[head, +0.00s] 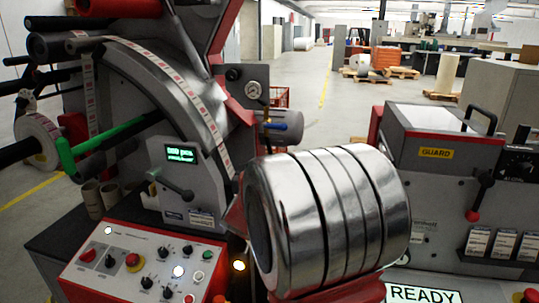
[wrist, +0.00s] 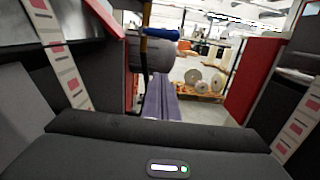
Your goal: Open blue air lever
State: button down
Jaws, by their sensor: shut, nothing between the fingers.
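The blue air lever (head: 275,127) sits on a brass-coloured upright fitting below a round pressure gauge (head: 253,90), behind the machine's metal arch. Its handle points to the right, roughly level and crosswise to the upright pipe. In the wrist view the blue lever (wrist: 162,33) is at the top centre, in front of a grey ribbed cylinder. My gripper (wrist: 159,80) shows in the wrist view as narrow purple-grey fingers, shut together and empty. They appear below the lever in the picture, apart from it. My gripper is not seen in the head view.
A large banded chrome cylinder (head: 325,215) fills the centre foreground. The label web (head: 175,80) runs along the arch. A red control panel (head: 145,265) is at lower left. A guarded grey unit (head: 440,135) stands right. Open floor (head: 315,90) lies beyond.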

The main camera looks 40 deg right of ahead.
aim_at(274, 126)
jog(key=w+d+r, duration=0.4)
jog(key=w+d, duration=0.2)
jog(key=d, duration=0.2)
jog(key=shift+r, duration=0.15)
dwell(0.4)
jog(key=shift+d, duration=0.1)
dwell(0.4)
